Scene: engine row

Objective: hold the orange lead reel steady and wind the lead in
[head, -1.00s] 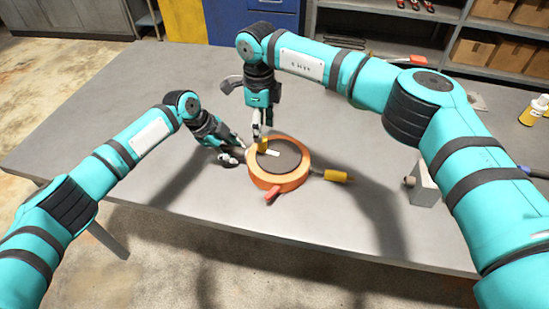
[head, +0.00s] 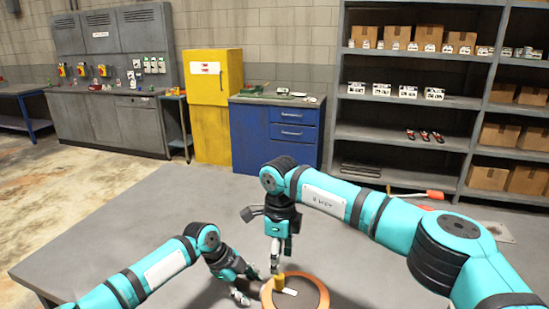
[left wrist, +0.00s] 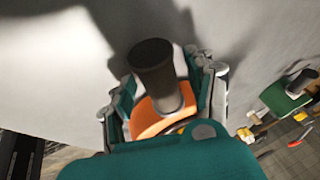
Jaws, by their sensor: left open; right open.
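The orange lead reel (head: 267,297) is at the bottom edge of the head view, its lower part cut off. It has a dark top, a yellow knob (head: 281,282) and a pale strip. My right gripper (head: 275,262) is open, pointing down just above and beside the knob; contact is unclear. My left gripper (head: 241,285) is open at the reel's left side. In the left wrist view, the dark round handle (left wrist: 152,57) and part of the orange reel (left wrist: 150,122) show between its open fingers.
The grey table (head: 130,235) is clear to the left. Behind it stand a blue cabinet (head: 262,140), a yellow cabinet (head: 214,105) and shelves (head: 405,135) with boxes.

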